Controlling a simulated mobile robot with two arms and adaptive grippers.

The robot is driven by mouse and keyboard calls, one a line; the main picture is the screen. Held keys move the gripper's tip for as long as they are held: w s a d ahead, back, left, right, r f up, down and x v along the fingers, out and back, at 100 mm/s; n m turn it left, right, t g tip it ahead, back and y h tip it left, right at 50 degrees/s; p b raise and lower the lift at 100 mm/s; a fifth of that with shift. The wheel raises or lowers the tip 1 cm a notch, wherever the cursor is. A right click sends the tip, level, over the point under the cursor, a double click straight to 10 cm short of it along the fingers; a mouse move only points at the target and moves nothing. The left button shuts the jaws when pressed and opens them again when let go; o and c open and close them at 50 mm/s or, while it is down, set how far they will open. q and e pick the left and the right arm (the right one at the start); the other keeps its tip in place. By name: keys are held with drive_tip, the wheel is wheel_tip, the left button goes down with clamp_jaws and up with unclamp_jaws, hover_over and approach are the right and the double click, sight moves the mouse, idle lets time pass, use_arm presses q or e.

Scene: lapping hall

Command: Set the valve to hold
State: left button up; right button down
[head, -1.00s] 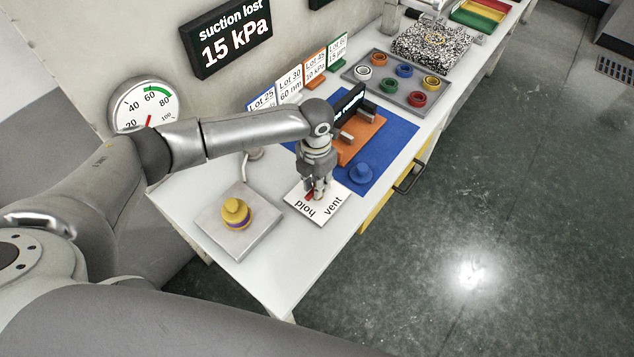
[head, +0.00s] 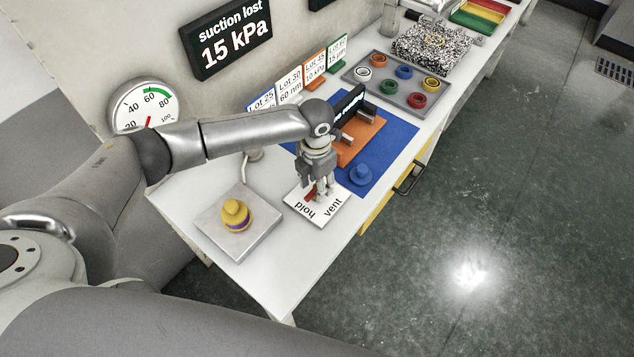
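The valve plate (head: 318,216) is white, lies near the front edge of the bench, and carries the words "hold" on the left and "vent" on the right. A small red lever (head: 310,194) shows on it, close to the "hold" side. My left gripper (head: 320,194) points down over the plate at the lever. Its fingers hide much of the valve, so whether they grip the lever or stand beside it is unclear. My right gripper is out of view.
A display (head: 228,40) reads "suction lost 15 kPa" above a gauge (head: 146,104). A yellow knob piece (head: 236,214) sits on a grey plate left of the valve. A blue piece (head: 361,174) on a blue mat is close behind. A tray (head: 362,85) of coloured rings stands farther back.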

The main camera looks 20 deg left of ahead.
use_arm(q)
wheel_tip(320, 180, up, 12)
idle(0.7)
drive_tip(key=shift+a+f, duration=0.1)
idle(0.3)
